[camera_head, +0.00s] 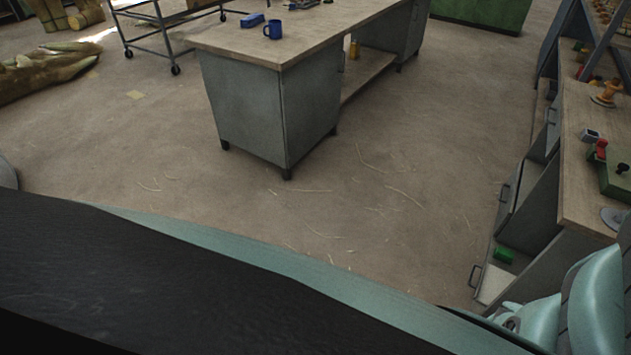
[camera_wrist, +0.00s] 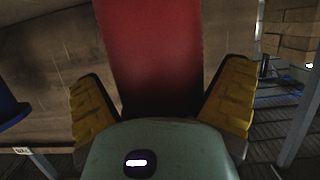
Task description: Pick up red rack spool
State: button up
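A red object (camera_wrist: 158,60), which looks like the red spool, fills the upper middle of the wrist view, very close to the camera. Its upper end runs out of the picture. My gripper (camera_wrist: 160,85) has its two yellow-padded fingers on either side of it. The fingers are spread, with narrow gaps beside the red surface. The green palm hides its lower end. In the head view my teal arm is at the bottom right; the gripper does not show there.
A blue rounded thing (camera_wrist: 10,108) is at the left of the wrist view, above a small label (camera_wrist: 22,151). In the head view a side bench (camera_head: 580,190) with open drawers is on the right. A workbench (camera_head: 250,45) stands at the back. Floor between is clear.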

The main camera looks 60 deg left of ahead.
jog(key=c, duration=1.1)
jog(key=shift+o, duration=0.2)
jog(key=shift+r, duration=0.1)
